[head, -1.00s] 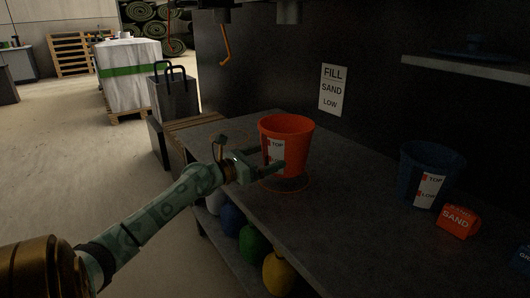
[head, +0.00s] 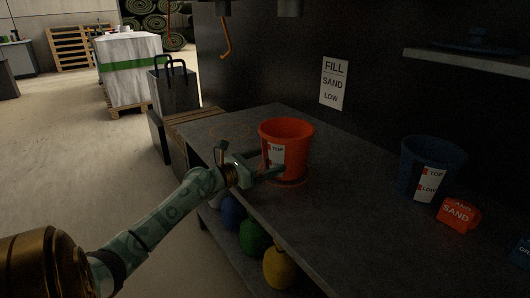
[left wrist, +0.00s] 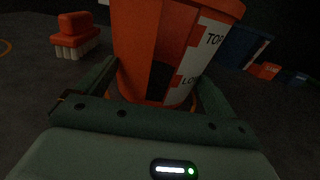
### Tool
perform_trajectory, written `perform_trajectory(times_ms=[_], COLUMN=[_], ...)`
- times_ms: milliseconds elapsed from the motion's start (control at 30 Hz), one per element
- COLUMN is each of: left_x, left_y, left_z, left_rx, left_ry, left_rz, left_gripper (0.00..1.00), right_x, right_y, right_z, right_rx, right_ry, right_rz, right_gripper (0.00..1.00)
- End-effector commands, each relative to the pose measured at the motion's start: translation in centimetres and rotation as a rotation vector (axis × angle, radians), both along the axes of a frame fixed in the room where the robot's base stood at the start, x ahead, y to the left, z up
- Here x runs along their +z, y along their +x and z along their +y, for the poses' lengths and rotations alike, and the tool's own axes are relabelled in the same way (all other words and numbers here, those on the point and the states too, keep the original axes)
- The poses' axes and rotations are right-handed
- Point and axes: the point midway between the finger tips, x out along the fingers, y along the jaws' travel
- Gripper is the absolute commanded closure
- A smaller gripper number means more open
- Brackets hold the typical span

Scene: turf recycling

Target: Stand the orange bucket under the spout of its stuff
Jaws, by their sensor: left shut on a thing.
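The orange bucket (head: 296,143) stands upright at the front of the grey counter, its white TOP/LOW label facing my left gripper (head: 276,173). My left gripper is shut on it, with one finger on each side of its lower part in the left wrist view (left wrist: 150,50). An orange ring mark (head: 303,182) shows around the bucket's base. Whether the base touches the counter is hard to tell. Dark spouts, one (head: 289,8) roughly above the bucket in the picture, hang at the top edge, cut off. A sign (head: 334,83) on the dark wall reads FILL SAND LOW. My right gripper is out of view.
A dark blue bucket (head: 415,160) and an orange SAND block (head: 458,215) stand to the right on the counter (head: 350,210). An orange brush (left wrist: 75,32) lies nearby in the left wrist view. A fainter ring mark (head: 232,131) lies behind left.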

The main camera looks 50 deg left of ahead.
Motion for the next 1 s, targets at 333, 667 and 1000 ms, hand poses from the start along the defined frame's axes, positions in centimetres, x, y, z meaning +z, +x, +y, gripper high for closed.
perform_trajectory(times_ms=[333,667,1000], left_x=[0.02,-0.36,-0.58], left_y=[0.01,0.01,-0.12], left_z=[0.01,0.03,0.01], left_rx=[0.000,0.001,0.001], left_ry=[0.000,-0.001,-0.001], left_rz=[-0.004,-0.004,-0.001], left_gripper=[0.45,0.45,0.00], right_x=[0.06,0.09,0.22], right_y=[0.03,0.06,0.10], right_z=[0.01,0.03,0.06], right_rx=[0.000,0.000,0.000], right_ry=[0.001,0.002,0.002], right_rz=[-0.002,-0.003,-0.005], right_gripper=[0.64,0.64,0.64])
